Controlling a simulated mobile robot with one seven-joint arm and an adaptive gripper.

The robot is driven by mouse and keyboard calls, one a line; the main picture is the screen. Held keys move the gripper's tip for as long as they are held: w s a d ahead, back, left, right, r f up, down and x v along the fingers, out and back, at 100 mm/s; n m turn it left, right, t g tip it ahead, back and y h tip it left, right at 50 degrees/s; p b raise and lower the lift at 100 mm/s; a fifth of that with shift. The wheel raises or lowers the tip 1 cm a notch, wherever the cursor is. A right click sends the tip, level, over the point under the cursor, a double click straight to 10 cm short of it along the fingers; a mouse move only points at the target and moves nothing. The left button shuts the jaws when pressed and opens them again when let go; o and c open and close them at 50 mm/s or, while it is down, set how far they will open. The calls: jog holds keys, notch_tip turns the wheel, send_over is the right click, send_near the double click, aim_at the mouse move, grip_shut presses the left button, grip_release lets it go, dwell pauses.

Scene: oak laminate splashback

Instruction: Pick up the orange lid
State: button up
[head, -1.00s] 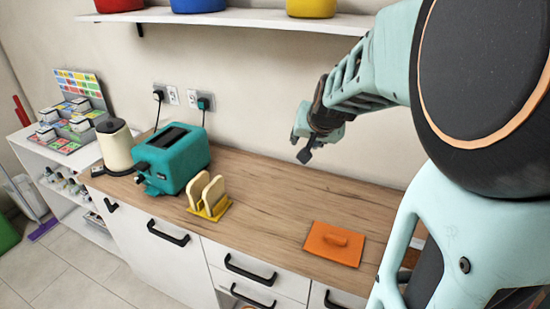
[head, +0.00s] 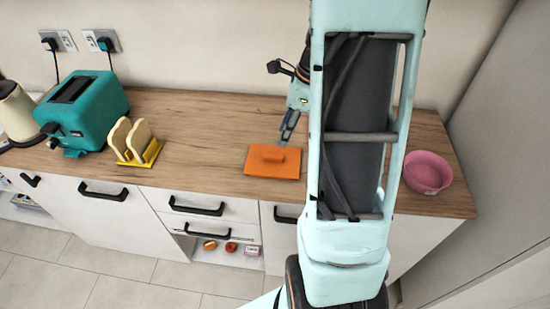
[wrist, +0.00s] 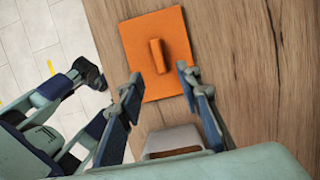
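The orange lid (head: 272,162) is a flat square with a raised bar handle. It lies on the wooden counter, near the front edge. In the wrist view the lid (wrist: 172,38) lies ahead of my fingertips, with its handle upright in the picture. My gripper (wrist: 160,75) is open and empty, its two fingers spread on either side of the lid's lower part in that view. In the head view my gripper (head: 288,125) hangs just behind the lid, partly hidden by my arm. I see no contact with the lid.
A yellow rack with bread slices (head: 138,150) and a teal toaster (head: 84,108) stand to the left. A pink bowl (head: 428,172) stands at the right end of the counter (head: 205,130). The wall is close behind.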

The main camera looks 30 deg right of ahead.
aim_at(273, 155)
jog(key=x, duration=0.9)
jog(key=shift+a+r, duration=0.1)
jog(key=shift+a, duration=0.05)
jog(key=shift+s, duration=0.1)
jog(key=shift+c, duration=0.4)
grip_shut()
